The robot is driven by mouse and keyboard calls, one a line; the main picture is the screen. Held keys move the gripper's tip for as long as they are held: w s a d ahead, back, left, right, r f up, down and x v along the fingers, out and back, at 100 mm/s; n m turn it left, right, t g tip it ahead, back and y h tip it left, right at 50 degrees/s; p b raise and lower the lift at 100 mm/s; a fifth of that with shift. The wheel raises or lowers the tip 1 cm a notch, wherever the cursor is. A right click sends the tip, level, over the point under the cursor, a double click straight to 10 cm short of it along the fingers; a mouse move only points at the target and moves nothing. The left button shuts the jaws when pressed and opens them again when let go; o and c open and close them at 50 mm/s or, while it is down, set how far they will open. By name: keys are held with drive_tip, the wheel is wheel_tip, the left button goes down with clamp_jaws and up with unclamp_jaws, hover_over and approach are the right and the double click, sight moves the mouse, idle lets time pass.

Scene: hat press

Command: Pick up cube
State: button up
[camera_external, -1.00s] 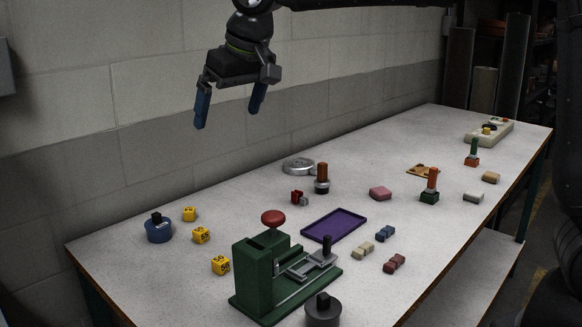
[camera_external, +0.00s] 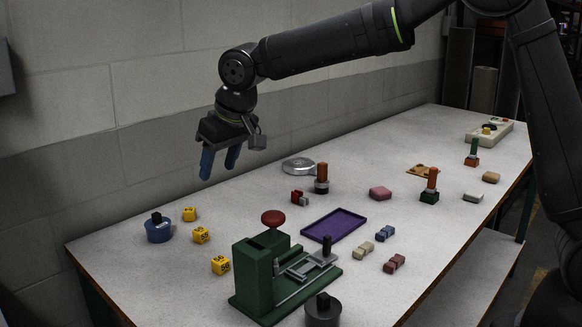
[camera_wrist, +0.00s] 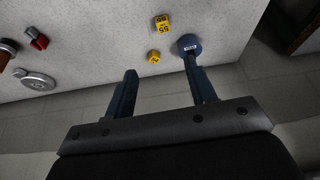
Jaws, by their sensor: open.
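Three yellow cubes with dark markings sit on the left part of the table: a back cube (camera_external: 190,214), a middle cube (camera_external: 201,235) and a front cube (camera_external: 221,265). In the wrist view two cubes show clearly, a smaller one (camera_wrist: 153,57) and a larger one with digits (camera_wrist: 162,24); whether the third shows there I cannot tell. My gripper (camera_external: 219,176) is open and empty, with blue fingers pointing down, in the air above the table near the wall. It also shows in the wrist view (camera_wrist: 160,86), apart from the cubes.
A blue round pot with a black knob (camera_external: 159,228) stands left of the cubes. A green press with a red knob (camera_external: 257,277) stands to their right. A purple tray (camera_external: 334,225), a silver round dish (camera_external: 299,165) and several small blocks lie farther right.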

hover_over(200, 230)
drive_tip(key=s+d, duration=0.1)
drive_tip(key=d, duration=0.1)
drive_tip(key=f, duration=1.1)
drive_tip(key=shift+d+f, duration=0.2)
drive_tip(key=shift+f, duration=0.1)
drive_tip(key=x, duration=0.4)
drive_tip(key=shift+s+a, duration=0.15)
drive_tip(key=shift+s, duration=0.2)
drive_tip(key=shift+w+a+f, duration=0.15)
drive_tip(key=shift+a+f, duration=0.05)
drive_tip(key=shift+f, duration=0.4)
drive_tip(key=shift+c, duration=0.4)
drive_tip(key=c, duration=1)
